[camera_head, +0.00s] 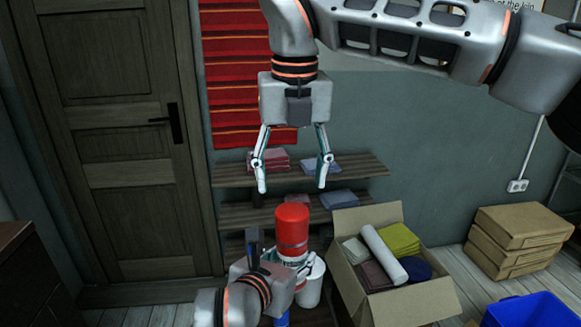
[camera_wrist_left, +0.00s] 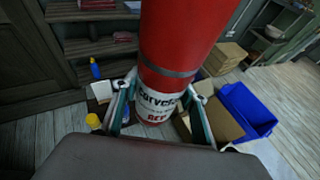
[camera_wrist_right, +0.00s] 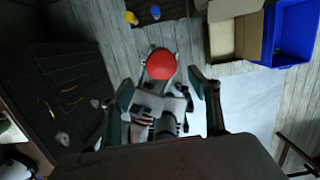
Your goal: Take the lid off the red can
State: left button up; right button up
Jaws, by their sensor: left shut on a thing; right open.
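The red can (camera_head: 292,238) stands upright in my left gripper (camera_head: 278,270), low in the middle of the head view. In the left wrist view the can (camera_wrist_left: 172,60) shows a dark band around it and a white label below, between the two fingers. The red part above the band appears to be the lid (camera_head: 292,220), and it sits on the can. My right gripper (camera_head: 292,186) is open and empty, pointing down above the can. In the right wrist view the round red top of the lid (camera_wrist_right: 161,64) lies beyond and between the open fingers.
An open cardboard box (camera_head: 412,300) with folded cloths and a white roll stands to the right of the can. Stacked boxes (camera_head: 515,240) and a blue bin (camera_head: 535,312) are farther right. Shelves (camera_head: 350,170) with folded cloths stand behind. The air between lid and right gripper is clear.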

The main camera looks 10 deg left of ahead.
aim_at(289, 209)
jog(key=f, duration=0.3)
jog(key=w+f, duration=0.1)
jog(key=f, duration=0.6)
jog(key=shift+w+a, duration=0.2)
jog(key=shift+a, duration=0.05)
jog(key=c, duration=1.3)
jog(key=shift+s+a+r, duration=0.1)
jog(key=shift+r, duration=0.05)
jog(key=shift+r, duration=0.95)
jog(key=shift+r, duration=2)
